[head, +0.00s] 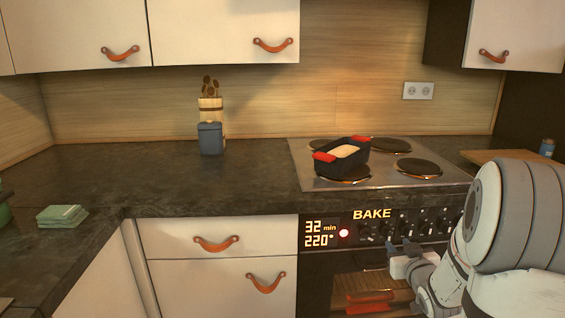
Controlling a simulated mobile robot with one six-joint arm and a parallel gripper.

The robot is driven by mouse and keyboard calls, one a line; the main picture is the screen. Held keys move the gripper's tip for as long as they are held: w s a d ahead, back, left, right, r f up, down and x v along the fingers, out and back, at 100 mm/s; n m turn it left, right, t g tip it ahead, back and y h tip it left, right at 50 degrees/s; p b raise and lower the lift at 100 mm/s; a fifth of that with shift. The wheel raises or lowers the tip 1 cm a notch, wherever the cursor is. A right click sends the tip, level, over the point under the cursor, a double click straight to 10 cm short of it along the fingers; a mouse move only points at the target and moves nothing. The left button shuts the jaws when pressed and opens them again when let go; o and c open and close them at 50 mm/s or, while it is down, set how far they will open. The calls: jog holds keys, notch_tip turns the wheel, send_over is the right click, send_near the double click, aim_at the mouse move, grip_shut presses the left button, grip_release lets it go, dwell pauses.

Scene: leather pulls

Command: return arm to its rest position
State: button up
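My arm comes in at the lower right of the head view, its large white and grey joint in front of the right part of the oven. My gripper (402,252) is small at the arm's far end, in front of the oven front, just below the row of knobs. No object shows in it. Its fingertips are dark against the dark oven, so I cannot tell how far apart they are or whether they touch the oven.
A black loaf pan (342,163) with red handles and pale contents stands on the cooktop (400,178). The oven display (320,234) reads BAKE, 32 min, 220°. A utensil holder (210,110), grey canister (210,140), green cloths (62,216) and wooden board (500,156) are on the counter.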

jog(key=s+a+r+m+g+h+p, duration=0.1)
jog(key=s+a+r+g+p, duration=0.3)
jog(key=r, duration=0.3)
jog(key=s+a+r+g+h+p, duration=0.1)
jog(key=s+a+r+g+p, duration=0.1)
jog(key=s+a+r+p, duration=0.3)
jog(key=s+a+r+g+y+p, duration=0.1)
jog(key=s+a+r+g+p, duration=0.2)
jog(key=s, duration=0.6)
jog(key=s+a+r+g+y+p, duration=0.1)
jog(key=s+a+r+g+p, duration=0.3)
jog(key=s, duration=0.5)
notch_tip(320, 180, up, 2)
jog(key=shift+a+r+y+p, duration=0.25)
jog(key=shift+a+y+p, duration=0.15)
jog(key=shift+a+p, duration=0.75)
